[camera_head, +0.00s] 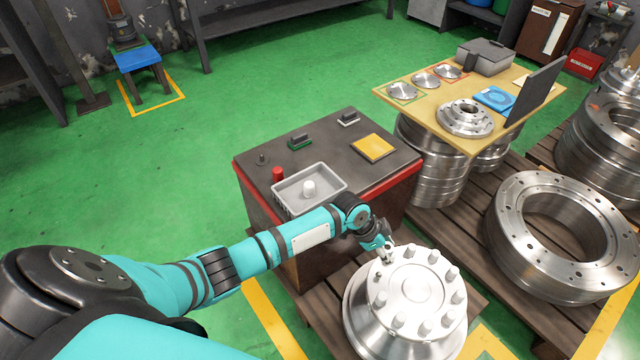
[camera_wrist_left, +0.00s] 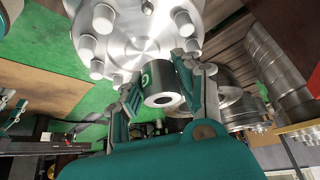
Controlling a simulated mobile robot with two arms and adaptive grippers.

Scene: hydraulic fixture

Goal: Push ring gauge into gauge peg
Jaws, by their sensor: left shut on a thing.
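My left gripper (camera_head: 387,249) is at the upper left rim of a large round silver fixture (camera_head: 415,288) with a ring of upright pegs (camera_head: 398,320). In the left wrist view my left gripper (camera_wrist_left: 160,76) is shut on the ring gauge (camera_wrist_left: 161,88), a short metal cylinder with a dark bore and a green mark. The fixture's pegged face (camera_wrist_left: 128,43) is close beyond the ring gauge. The head view hardly shows the ring gauge at the fingertips. I cannot tell which peg is the gauge peg, or whether the ring touches one. My right gripper is out of view.
A dark cabinet (camera_head: 400,160) with a grey tray (camera_head: 330,178) and a red cylinder (camera_head: 278,174) stands behind the arm. Large metal rings (camera_head: 510,225) lie on pallets at right. A yellowish board (camera_head: 440,106) rests on stacked rings.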

